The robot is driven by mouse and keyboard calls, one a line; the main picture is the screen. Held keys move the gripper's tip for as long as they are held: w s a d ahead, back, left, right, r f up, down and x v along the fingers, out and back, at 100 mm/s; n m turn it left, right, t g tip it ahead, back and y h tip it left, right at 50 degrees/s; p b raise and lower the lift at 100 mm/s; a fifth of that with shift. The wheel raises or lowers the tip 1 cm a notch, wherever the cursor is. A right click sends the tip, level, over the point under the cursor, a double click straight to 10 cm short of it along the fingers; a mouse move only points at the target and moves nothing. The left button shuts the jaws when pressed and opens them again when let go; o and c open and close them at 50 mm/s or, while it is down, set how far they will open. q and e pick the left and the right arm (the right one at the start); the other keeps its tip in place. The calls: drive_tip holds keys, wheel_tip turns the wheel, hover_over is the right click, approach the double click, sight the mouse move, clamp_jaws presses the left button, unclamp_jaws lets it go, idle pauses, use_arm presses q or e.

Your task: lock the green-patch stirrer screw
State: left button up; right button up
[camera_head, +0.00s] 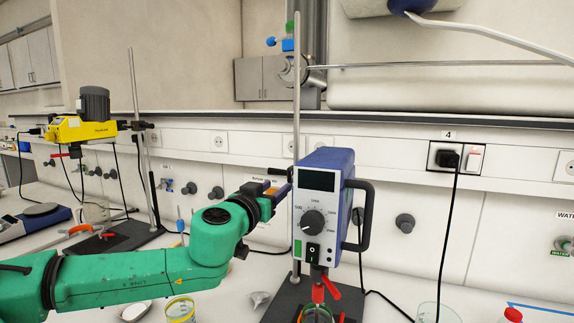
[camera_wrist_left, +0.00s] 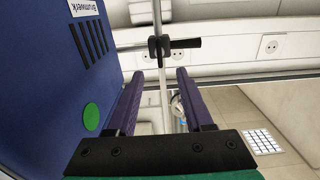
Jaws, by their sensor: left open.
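The blue stirrer (camera_head: 324,207) with a grey front, dial and green patch (camera_head: 297,248) is mounted upright at a metal rod (camera_head: 297,120). In the left wrist view its blue side (camera_wrist_left: 105,65) fills the left, with a round green patch (camera_wrist_left: 91,117). Beyond the fingers, a black clamp screw with a bar-like handle (camera_wrist_left: 184,43) sits at the rod (camera_wrist_left: 158,20). My left gripper (camera_head: 284,181) is beside the stirrer's left rear; in the wrist view (camera_wrist_left: 160,72) its fingers are apart and empty, pointing toward the clamp. My right gripper is not in view.
A yellow stirrer (camera_head: 75,130) stands on another stand at the left. A yellow-banded beaker (camera_head: 181,310) and a clear beaker (camera_head: 437,313) stand near the front. Red clips (camera_head: 325,289) hang below the blue stirrer. A black cable (camera_head: 447,220) runs down the wall at right.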

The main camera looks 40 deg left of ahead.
sight(288, 178)
use_arm(q)
drive_tip(key=p+x, duration=0.3)
drive_tip(key=x, duration=0.4)
drive_tip(key=shift+w+a+r, duration=0.1)
drive_tip(key=shift+w, duration=0.2)
drive_tip(key=shift+w+a+p, duration=0.15)
drive_tip(key=shift+w+p, duration=0.15)
drive_tip(key=shift+w, duration=0.05)
drive_tip(key=shift+s, duration=0.1)
clamp_jaws()
